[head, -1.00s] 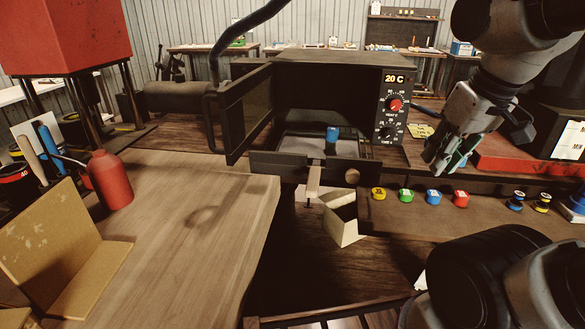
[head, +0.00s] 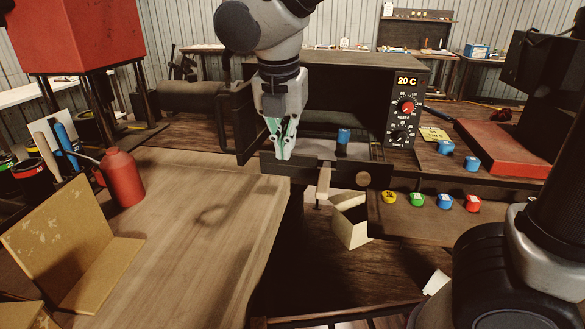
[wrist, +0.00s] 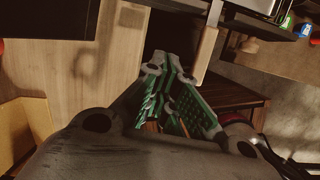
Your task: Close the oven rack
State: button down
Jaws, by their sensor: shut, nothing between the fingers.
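The oven (head: 345,72) is a dark box on the bench with its door (head: 230,120) swung open to the left. Its rack is pulled out, with a dark front panel (head: 295,168) and a pale wooden handle (head: 324,182) pointing towards me. A blue cylinder (head: 343,143) stands on the rack. My gripper (head: 281,153) is shut and empty, pointing down at the left end of the panel, left of the handle; whether it touches is unclear. In the wrist view, the handle (wrist: 207,50) is right of my fingertips (wrist: 168,62), apparently apart.
A wooden table (head: 200,215) with a red bottle (head: 122,177) is on the left. A red slab (head: 505,148) lies right of the oven.

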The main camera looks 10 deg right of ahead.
aim_at(308, 134)
jog(key=shift+n, duration=0.4)
jog(key=w+f, duration=0.1)
jog(key=f, duration=0.2)
jog(key=w+d+f, duration=0.1)
jog(key=w+f, duration=0.1)
jog(key=f, duration=0.1)
jog(key=w+f, duration=0.1)
jog(key=f, duration=0.2)
jog(key=shift+w+d+f, duration=0.35)
jog(key=shift+w, duration=0.05)
jog(key=shift+w+d, duration=0.2)
jog(key=shift+w, duration=0.45)
jog(key=w+d, duration=0.2)
jog(key=w, duration=0.5)
jog(key=w+d, duration=0.2)
jog(key=w, duration=0.5)
jog(key=w+d, duration=0.3)
jog(key=w, duration=0.5)
jog(key=shift+w+d, duration=0.1)
jog(key=shift+w+r, duration=0.1)
jog(key=shift+w, duration=0.1)
